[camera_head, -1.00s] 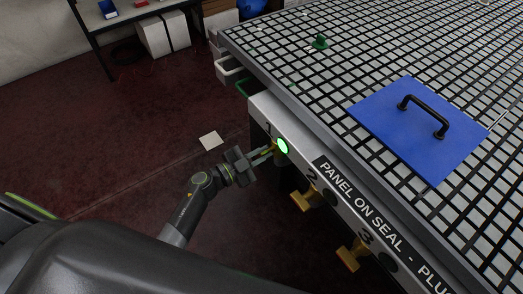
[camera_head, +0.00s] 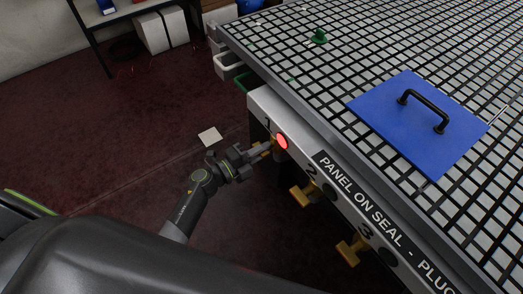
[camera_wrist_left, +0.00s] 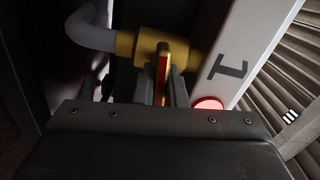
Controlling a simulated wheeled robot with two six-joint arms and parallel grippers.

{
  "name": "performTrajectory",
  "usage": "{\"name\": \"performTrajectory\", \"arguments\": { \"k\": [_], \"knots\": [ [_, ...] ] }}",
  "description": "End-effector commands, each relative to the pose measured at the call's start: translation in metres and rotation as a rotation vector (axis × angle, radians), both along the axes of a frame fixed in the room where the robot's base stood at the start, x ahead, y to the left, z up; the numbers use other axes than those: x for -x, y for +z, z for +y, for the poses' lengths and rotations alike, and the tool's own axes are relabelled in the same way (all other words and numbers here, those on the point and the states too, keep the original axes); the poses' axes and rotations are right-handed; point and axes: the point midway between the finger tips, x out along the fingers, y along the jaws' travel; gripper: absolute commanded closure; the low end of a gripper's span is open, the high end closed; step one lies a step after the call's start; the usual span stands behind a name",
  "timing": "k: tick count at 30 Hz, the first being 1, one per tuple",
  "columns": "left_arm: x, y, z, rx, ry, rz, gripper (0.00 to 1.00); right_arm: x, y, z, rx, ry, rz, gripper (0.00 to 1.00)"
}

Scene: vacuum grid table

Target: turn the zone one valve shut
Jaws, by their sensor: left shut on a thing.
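The zone one valve is a brass-yellow body (camera_wrist_left: 150,45) on a grey pipe in the left wrist view, beside the panel marked 1. Its handle (camera_wrist_left: 162,72), yellow with a red strip, sits between the fingers of my left gripper (camera_wrist_left: 163,92). In the head view my left gripper (camera_head: 264,151) is at the table's front edge, shut on the handle, which is mostly hidden there. The zone one lamp (camera_head: 281,141) glows red; it also shows in the left wrist view (camera_wrist_left: 208,104). My right gripper is not in view.
Two more brass valves (camera_head: 303,195) (camera_head: 350,249) stick out below zones 2 and 3, beside dark lamps. A blue panel (camera_head: 420,127) with a black handle lies on the grid table (camera_head: 375,55). A green plug (camera_head: 319,37) stands on the grid. Open floor lies left.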

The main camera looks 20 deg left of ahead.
Motion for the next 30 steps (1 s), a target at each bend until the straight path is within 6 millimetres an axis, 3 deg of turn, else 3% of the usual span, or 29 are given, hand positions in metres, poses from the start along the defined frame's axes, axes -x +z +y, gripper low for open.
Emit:
{"name": "performTrajectory", "arguments": {
  "k": [10,27,28,30],
  "knots": [
    [0.0009,-0.0021,0.0000,-0.113,0.000,-0.086,1.00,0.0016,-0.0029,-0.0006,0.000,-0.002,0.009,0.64],
    [0.0010,-0.0025,0.0002,-0.137,0.000,-0.103,1.00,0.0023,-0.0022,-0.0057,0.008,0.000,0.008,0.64],
    [0.0010,-0.0025,0.0002,-0.137,0.000,-0.103,0.85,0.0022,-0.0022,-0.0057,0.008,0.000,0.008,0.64],
    [0.0010,-0.0024,0.0002,-0.136,0.000,-0.102,0.76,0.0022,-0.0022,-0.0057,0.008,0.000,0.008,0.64]
  ]
}}
